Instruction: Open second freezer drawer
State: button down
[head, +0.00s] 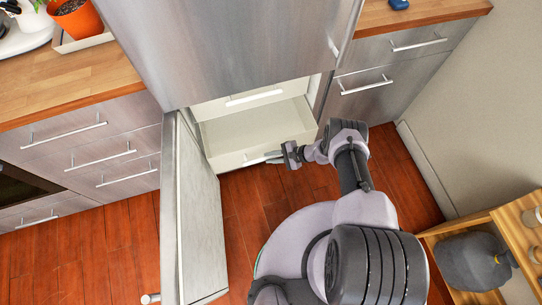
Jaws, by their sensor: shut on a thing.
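The freezer compartment is open under the large steel upper door (225,45), with its lower door (195,215) swung out to the left. Inside, a white upper drawer (255,97) with a pale bar handle is pushed in. Below it the second freezer drawer (232,160) is pulled out, and its empty-looking white inside shows from above. My gripper (280,157) is at the drawer's front and shut on its bar handle (259,159), near the right end. The jaws' exact contact is small and partly hidden.
Steel drawer fronts with bar handles (102,154) stand on the left, under a wooden worktop (65,90). More steel drawers (375,85) and a wall are on the right. A wooden shelf (470,235) with a grey bag (475,262) stands lower right.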

jog(key=c, duration=1.3)
grip_release()
jog(key=shift+d, duration=0.1)
jog(key=p+v, duration=0.5)
jog(key=v, duration=1.2)
jog(key=shift+r, duration=0.2)
